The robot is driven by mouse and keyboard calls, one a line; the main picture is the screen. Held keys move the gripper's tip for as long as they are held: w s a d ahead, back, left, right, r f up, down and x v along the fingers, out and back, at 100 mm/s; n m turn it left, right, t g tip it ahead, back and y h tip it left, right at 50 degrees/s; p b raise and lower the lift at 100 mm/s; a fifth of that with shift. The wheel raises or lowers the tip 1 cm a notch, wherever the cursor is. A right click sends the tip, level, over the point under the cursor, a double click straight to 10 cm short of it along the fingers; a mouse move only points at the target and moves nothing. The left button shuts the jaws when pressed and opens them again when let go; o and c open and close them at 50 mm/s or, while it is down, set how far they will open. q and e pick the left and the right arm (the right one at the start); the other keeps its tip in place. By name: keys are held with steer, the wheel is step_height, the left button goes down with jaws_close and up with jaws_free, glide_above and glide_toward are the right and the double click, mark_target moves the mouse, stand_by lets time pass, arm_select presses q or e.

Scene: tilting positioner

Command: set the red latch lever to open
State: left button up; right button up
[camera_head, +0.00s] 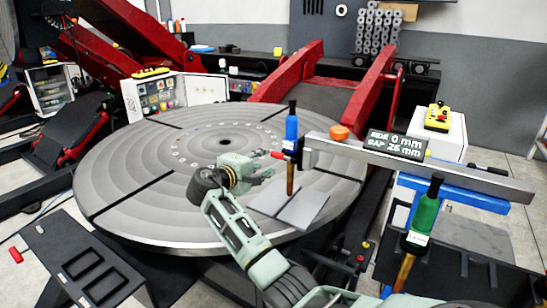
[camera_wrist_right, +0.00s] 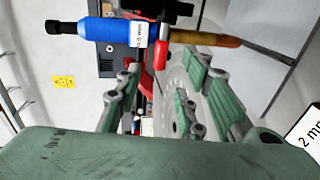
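A small red lever (camera_head: 277,154) sits at the left end of the grey bar, next to the blue-handled tool (camera_head: 291,132). In the right wrist view the red lever (camera_wrist_right: 160,55) shows beside the blue tool (camera_wrist_right: 110,31), ahead of the fingers. My right gripper (camera_head: 266,165) is open, with its fingers pointing at the lever from the left. It appears empty and close to the lever; contact cannot be told. The fingers also show spread in the wrist view (camera_wrist_right: 160,78). My left gripper is not in view.
A large round grey turntable (camera_head: 130,200) lies below, with flat plates (camera_head: 305,209) on it. The grey bar (camera_head: 470,178) carries an orange knob (camera_head: 339,132) and a display (camera_head: 395,145) reading side 0 mm, gap 26 mm. A green-handled tool (camera_head: 424,215) stands at right.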

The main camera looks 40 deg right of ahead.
mark_target(275, 156)
steer(key=p+x, duration=0.1)
steer(key=x, duration=0.6)
steer(key=shift+d+f+p, duration=0.1)
steer(key=shift+f+p, duration=0.05)
steer(key=shift+p, duration=0.2)
jaws_close()
